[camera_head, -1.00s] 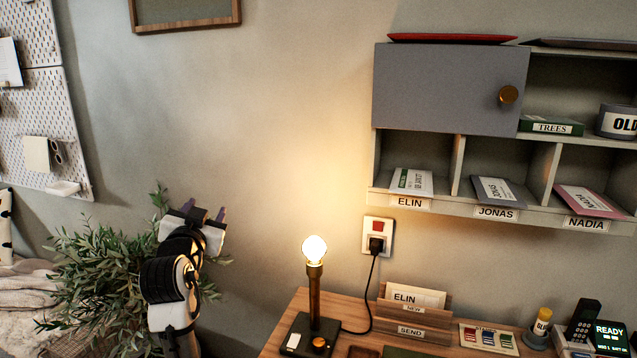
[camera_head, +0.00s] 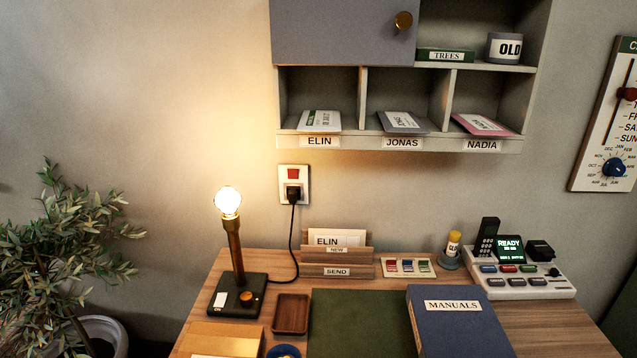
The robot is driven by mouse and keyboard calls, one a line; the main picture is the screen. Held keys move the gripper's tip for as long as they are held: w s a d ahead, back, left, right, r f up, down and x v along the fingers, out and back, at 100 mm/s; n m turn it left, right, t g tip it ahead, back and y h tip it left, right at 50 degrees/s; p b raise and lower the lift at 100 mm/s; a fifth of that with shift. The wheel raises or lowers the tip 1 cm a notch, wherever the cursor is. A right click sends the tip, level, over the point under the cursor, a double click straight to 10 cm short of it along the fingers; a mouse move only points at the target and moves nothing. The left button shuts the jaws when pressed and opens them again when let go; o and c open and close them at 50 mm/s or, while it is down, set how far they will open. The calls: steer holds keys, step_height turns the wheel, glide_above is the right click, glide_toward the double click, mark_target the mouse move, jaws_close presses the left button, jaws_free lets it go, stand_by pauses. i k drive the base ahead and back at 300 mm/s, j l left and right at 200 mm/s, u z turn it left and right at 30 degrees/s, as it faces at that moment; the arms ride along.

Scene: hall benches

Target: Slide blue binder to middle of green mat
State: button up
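The blue binder (camera_head: 462,327), labelled MANUALS, lies flat on the wooden desk. It is at the right side of the green mat (camera_head: 357,325), and its left edge meets or overlaps the mat's right part; I cannot tell which. The lower ends of both are cut off by the picture's bottom edge. The visible left and middle part of the mat is bare. My gripper is not in view.
Left of the mat are a small brown tray (camera_head: 291,314), a lit lamp (camera_head: 233,245) and a wooden box (camera_head: 220,340). Behind stand a letter holder (camera_head: 337,262) and colour tabs (camera_head: 408,267). A console (camera_head: 518,280) stands right of the binder. Cubbies (camera_head: 400,100) hang above.

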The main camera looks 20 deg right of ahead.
mark_target(447, 321)
steer(key=k+l+z, duration=0.1)
steer(key=z, duration=1)
steer(key=i+l+z, duration=0.1)
steer(key=i+l, duration=0.15)
steer(key=l, duration=0.1)
